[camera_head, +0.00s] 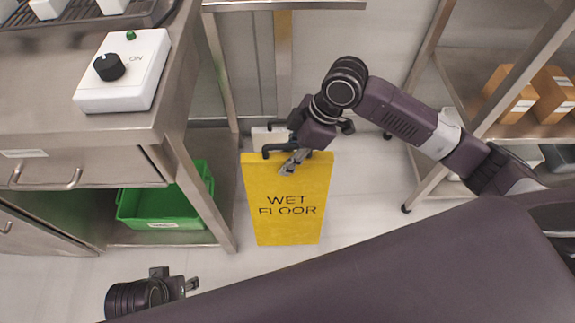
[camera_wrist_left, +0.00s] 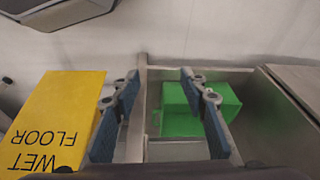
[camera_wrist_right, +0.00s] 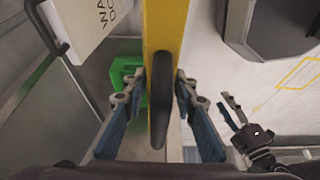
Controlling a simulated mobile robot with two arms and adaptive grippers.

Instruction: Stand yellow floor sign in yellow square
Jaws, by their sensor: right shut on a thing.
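The yellow floor sign (camera_head: 285,228), lettered WET FLOOR, is upright between the steel table and the shelf rack in the head view. My right gripper (camera_head: 292,160) is shut on its top edge near the dark handle. In the right wrist view the fingers (camera_wrist_right: 160,95) flank the sign's edge and black handle. Whether its foot touches the floor is unclear. The sign also shows in the left wrist view (camera_wrist_left: 55,112). My left gripper (camera_wrist_left: 158,90) is open and empty, low at the front left. A yellow outline on the floor (camera_wrist_right: 300,73), partly cut off, shows in the right wrist view.
A steel table (camera_head: 130,145) with a control box (camera_head: 140,72) stands left; a green bin (camera_head: 160,210) sits on its lower shelf. A rack with cardboard boxes (camera_head: 553,95) is right. A white panel (camera_wrist_right: 85,22) is near the sign. Pale floor lies around the sign.

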